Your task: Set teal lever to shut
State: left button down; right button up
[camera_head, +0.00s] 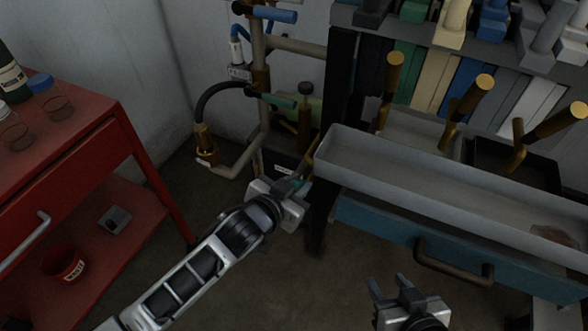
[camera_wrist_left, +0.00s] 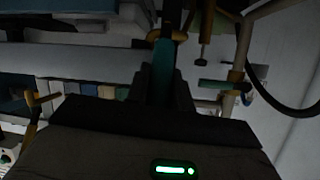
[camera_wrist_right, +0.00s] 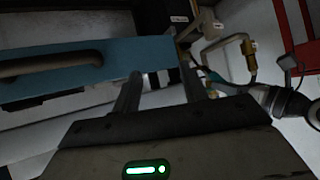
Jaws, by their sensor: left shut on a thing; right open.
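The teal lever (camera_wrist_left: 162,66) runs between the fingers of my left gripper (camera_wrist_left: 164,78) in the left wrist view. In the head view my left gripper (camera_head: 296,190) is shut on it, low beside the bench's left end, and only a bit of teal (camera_head: 299,183) shows there. The fingers and bench corner hide most of the lever, so its exact angle is hard to tell. My right gripper (camera_head: 390,285) is open and empty in front of the bench, well away from the lever; its fingers also show in the right wrist view (camera_wrist_right: 161,82).
A green lever (camera_head: 277,101) and a blue lever (camera_head: 276,14) sit on the pipework above. A grey tray (camera_head: 420,180) and a blue drawer (camera_head: 385,222) with a brown handle (camera_head: 452,270) stand right. A red cart (camera_head: 130,140) stands left. Floor between is clear.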

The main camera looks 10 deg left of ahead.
pick_arm(q)
jog(key=shift+w+d+r+g+y+p, duration=0.3)
jog(key=shift+w+r+g+p, duration=0.45)
jog(key=shift+p, duration=1.5)
jog(key=shift+f+g+p, duration=0.1)
jog(key=shift+g+p, duration=0.25)
jog(key=shift+p, duration=0.25)
pick_arm(e)
jog(key=r, duration=0.1)
jog(key=d+r, duration=0.1)
jog(key=r, duration=0.1)
jog(key=shift+s+d+g+h, duration=0.15)
jog(key=shift+s+g+h, duration=0.15)
pick_arm(q)
jog(key=shift+w, duration=0.1)
jog(key=c, duration=1.2)
grip_release()
jog(key=v, duration=1.6)
jog(key=shift+d, duration=0.15)
pick_arm(e)
jog(key=shift+r, duration=0.15)
